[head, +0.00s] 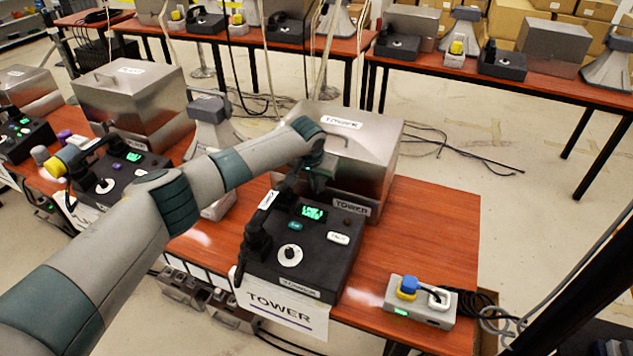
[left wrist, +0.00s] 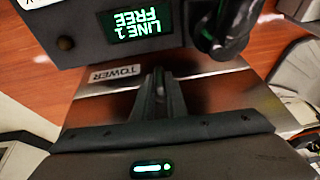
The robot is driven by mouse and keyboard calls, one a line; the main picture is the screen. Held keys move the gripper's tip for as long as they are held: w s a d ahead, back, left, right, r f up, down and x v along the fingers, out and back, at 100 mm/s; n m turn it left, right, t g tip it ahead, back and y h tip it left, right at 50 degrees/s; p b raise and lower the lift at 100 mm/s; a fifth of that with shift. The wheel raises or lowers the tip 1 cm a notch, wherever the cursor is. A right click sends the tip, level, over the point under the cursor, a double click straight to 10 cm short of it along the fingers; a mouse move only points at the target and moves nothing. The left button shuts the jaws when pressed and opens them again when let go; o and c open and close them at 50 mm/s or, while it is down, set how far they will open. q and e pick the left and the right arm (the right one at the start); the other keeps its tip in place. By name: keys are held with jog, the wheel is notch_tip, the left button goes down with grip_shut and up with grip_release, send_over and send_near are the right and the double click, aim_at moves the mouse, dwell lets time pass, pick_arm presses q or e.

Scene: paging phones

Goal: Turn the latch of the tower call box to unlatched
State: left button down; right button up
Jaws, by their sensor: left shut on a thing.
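The tower call box (head: 372,150) is a grey metal box with a sloped lid and TOWER labels, standing at the back of the near red-brown table. My left gripper (head: 318,182) is at the lower left of its front face, above the black desk phone. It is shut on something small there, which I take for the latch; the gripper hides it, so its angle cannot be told. In the left wrist view the dark fingers (left wrist: 160,95) point at the metal front beside the TOWER plate (left wrist: 115,73). My right gripper is not in view.
The black TOWER phone (head: 300,245), with a lit green display and its handset on the left, stands right in front of the box. A small grey socket block (head: 420,303) with plugs sits at the right. Similar boxes and phones stand at the left and on tables behind.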

pick_arm(q)
jog(key=shift+s+d+r+y+p, duration=0.1)
jog(key=shift+d+y+p, duration=0.15)
jog(key=shift+y+p, duration=0.45)
jog(key=shift+d+m+t+y, duration=0.1)
jog(key=shift+m+t+y, duration=0.25)
jog(key=shift+y, duration=0.35)
jog(key=shift+d+f+m+t+y+b, duration=0.1)
jog(key=shift+f+m+t+y+b, duration=0.15)
jog(key=shift+y, duration=0.45)
jog(key=shift+d+t+y+b, duration=0.15)
jog(key=shift+t+y, duration=0.15)
jog(key=shift+y, duration=0.4)
jog(key=shift+a, duration=0.15)
jog(key=c, duration=1.8)
grip_release()
jog(key=shift+o, duration=0.2)
jog(key=shift+s+r, duration=0.15)
